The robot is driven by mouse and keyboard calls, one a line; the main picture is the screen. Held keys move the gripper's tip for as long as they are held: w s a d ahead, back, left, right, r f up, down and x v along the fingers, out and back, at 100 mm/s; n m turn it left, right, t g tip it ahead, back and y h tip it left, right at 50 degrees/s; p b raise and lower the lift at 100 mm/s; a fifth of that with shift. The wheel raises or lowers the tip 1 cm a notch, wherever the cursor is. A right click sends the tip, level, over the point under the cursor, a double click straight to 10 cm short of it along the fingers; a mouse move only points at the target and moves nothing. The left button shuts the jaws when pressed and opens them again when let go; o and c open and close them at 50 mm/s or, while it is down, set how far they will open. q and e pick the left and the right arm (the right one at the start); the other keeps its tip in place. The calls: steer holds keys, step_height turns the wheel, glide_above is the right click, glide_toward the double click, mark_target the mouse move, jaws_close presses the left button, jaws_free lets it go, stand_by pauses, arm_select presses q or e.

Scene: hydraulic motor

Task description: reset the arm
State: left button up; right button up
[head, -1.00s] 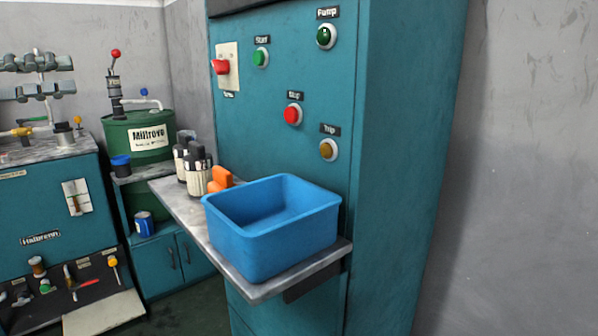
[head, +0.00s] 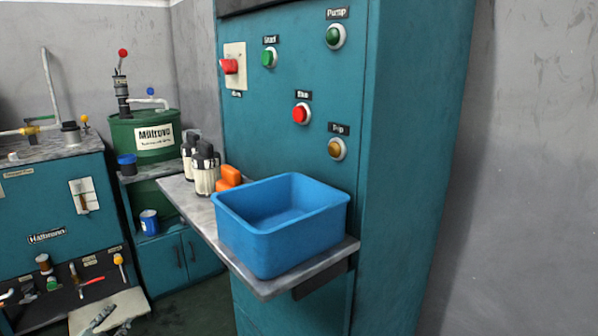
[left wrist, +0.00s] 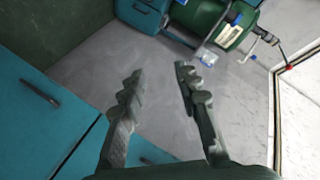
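My left gripper (head: 111,321) shows at the bottom left of the head view, where only its grey finger ends are in frame, in front of the pale board at the foot of the teal machine. In the left wrist view the two ridged fingers (left wrist: 160,72) stand apart with nothing between them, and grey floor lies beyond. My right gripper is in neither view.
A blue bin (head: 283,245) stands on a grey shelf (head: 205,222) on the teal control cabinet (head: 410,170). Dark-capped bottles (head: 206,172) and an orange item (head: 229,178) stand beside it. A teal machine (head: 40,262) and green drum (head: 138,138) stand at left.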

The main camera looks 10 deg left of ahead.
arm_select(q)
steer(key=s+d+f+n+g, duration=0.1)
steer(key=s+d+f+g, duration=0.1)
steer(key=s+d+f, duration=0.35)
steer(key=s+d+f+n+g+h, duration=0.1)
steer(key=s+d+f+g, duration=0.15)
steer(key=f, duration=0.55)
steer(key=s+d+f+n+g, duration=0.1)
steer(key=s+d+f+g, duration=0.1)
steer(key=s+d+f, duration=0.4)
steer(key=s+d+f+n+g+h, duration=0.1)
steer(key=s+d+f+g, duration=0.4)
steer(key=s+d+f, duration=0.5)
steer(key=shift+s+d+h, duration=0.7)
steer(key=shift+s+d, duration=0.05)
steer(key=shift+s, duration=0.5)
